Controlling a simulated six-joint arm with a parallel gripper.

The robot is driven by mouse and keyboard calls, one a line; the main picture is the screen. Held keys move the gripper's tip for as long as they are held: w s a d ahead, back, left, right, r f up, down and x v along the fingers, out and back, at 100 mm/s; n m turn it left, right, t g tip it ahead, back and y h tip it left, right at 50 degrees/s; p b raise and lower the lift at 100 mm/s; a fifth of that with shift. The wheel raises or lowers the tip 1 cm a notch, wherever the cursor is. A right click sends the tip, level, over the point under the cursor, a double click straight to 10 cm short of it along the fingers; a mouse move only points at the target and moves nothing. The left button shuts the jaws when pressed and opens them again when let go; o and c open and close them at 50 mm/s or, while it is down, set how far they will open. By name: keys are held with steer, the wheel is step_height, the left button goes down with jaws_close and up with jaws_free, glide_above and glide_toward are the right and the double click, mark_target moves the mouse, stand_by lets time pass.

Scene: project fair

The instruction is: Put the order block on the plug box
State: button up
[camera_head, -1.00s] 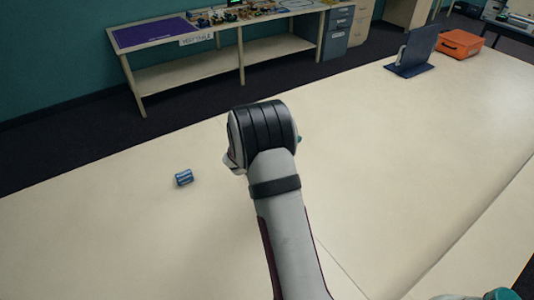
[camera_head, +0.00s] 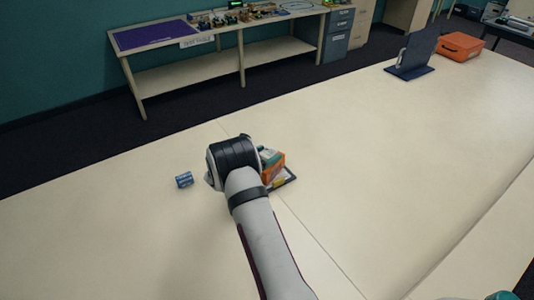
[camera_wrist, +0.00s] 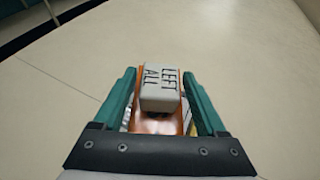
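A light grey block lettered "LEFT ALL" (camera_wrist: 160,90), apparently the order block, sits between the two teal fingers of my gripper (camera_wrist: 160,85) in the wrist view. The fingertips appear close against its sides. An orange box (camera_wrist: 152,127), apparently the plug box, shows behind and below the block. In the head view this orange box (camera_head: 274,170) stands just right of my wrist, partly hidden by it. Whether the block touches the box is hard to tell. My fingers are mostly hidden there.
A small blue block (camera_head: 184,180) lies left of my wrist. A dark blue stand (camera_head: 412,60) and an orange case (camera_head: 460,46) stand at the back right. Most of the pale table (camera_head: 380,160) is clear.

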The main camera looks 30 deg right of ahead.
steer(key=shift+o, duration=0.3)
steer(key=shift+r, duration=0.15)
steer(key=v, duration=1.2)
steer(key=s+a+r+m+g+y, duration=0.1)
steer(key=s+r+m+g+y, duration=0.2)
steer(key=s+m, duration=0.55)
steer(key=s+a+r+m+g+y, duration=0.1)
steer(key=s+r+m+g, duration=0.2)
steer(key=s+r+m, duration=0.55)
steer(key=s+a+f+m+y, duration=0.1)
steer(key=s+a+m+y, duration=0.9)
steer(key=s+a, duration=0.8)
steer(key=shift+s+f+m+t, duration=0.4)
steer(key=shift+s+m, duration=0.2)
